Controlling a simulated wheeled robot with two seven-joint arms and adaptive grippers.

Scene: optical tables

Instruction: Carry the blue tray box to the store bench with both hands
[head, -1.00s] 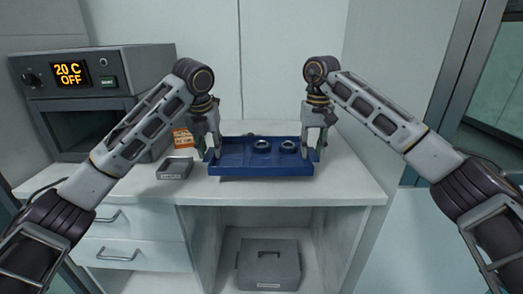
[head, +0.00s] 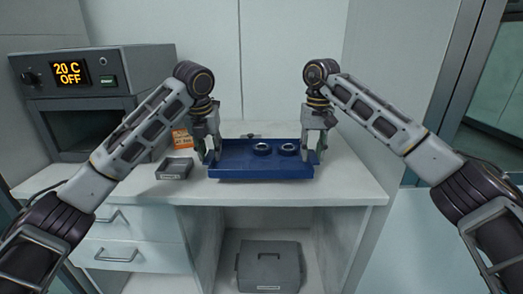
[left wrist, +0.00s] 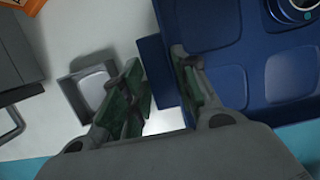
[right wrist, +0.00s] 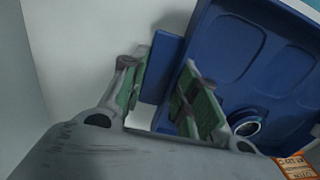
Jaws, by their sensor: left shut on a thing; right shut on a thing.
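The blue tray box (head: 233,160) is level at the front of the white bench, with two dark round rings (head: 262,149) in its compartments. My left gripper (head: 211,157) is shut on the tray's left end. In the left wrist view its fingers (left wrist: 163,88) lie on either side of the blue end part. My right gripper (head: 313,155) is shut on the right end, and its fingers also show in the right wrist view (right wrist: 160,92). Whether the tray's underside touches the bench top is hard to tell.
The white bench top (head: 340,185) has a small grey bin (head: 174,170) and an orange box (head: 182,138) left of the tray. An oven (head: 95,90) reading 20 C OFF stands at the left. A grey case (head: 269,268) sits in the opening below.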

